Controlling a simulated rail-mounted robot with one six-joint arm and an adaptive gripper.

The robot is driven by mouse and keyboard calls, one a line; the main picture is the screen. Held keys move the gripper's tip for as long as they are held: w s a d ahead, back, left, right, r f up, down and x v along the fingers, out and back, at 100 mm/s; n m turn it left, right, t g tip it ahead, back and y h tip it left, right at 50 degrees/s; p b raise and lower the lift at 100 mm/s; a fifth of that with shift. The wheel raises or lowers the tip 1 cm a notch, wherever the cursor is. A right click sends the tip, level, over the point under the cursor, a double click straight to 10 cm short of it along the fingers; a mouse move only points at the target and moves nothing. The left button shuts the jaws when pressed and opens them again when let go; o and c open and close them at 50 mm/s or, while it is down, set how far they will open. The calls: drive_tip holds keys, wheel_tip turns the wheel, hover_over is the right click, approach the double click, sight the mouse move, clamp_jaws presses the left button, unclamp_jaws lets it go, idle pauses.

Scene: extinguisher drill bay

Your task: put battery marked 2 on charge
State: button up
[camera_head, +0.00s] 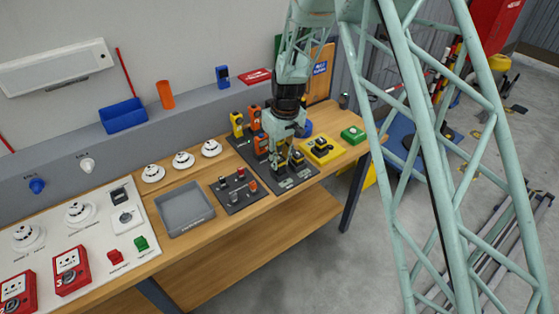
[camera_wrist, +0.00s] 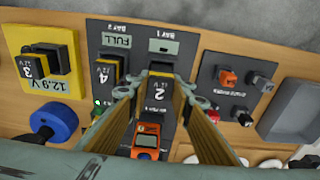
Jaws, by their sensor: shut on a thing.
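Battery 2 (camera_wrist: 159,90), black with a yellow label reading 2 and 12 V, is between my gripper's fingers (camera_wrist: 158,84) in the wrist view. My gripper is shut on it. The battery is at bay 1 of the dark charger (camera_wrist: 190,42); I cannot tell whether it is fully seated. The bay 1 display (camera_wrist: 163,46) shows no clear reading. Battery 4 (camera_wrist: 108,74) stands in bay 2, whose display reads FULL. In the head view my gripper (camera_head: 281,152) is over the charger (camera_head: 296,183), and the arm hides most of battery 2.
A yellow tester (camera_wrist: 66,84) reading 12.9 V holds battery 3 (camera_wrist: 44,60) beside the charger. An orange handheld device (camera_wrist: 147,140) stands close to the fingers. A dark plate with coloured connectors (camera_head: 240,190) and a grey tray (camera_head: 185,208) lie on the other side.

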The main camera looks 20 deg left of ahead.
drive_tip(key=shift+f+b, duration=0.95)
drive_tip(key=shift+f, duration=0.3)
idle(1.6)
drive_tip(key=o, duration=1)
drive_tip(key=shift+o, duration=0.2)
drive_tip(key=o, duration=0.3)
drive_tip(key=shift+r, duration=0.15)
drive_tip(key=shift+r+p, duration=1)
drive_tip(key=shift+r, duration=2.3)
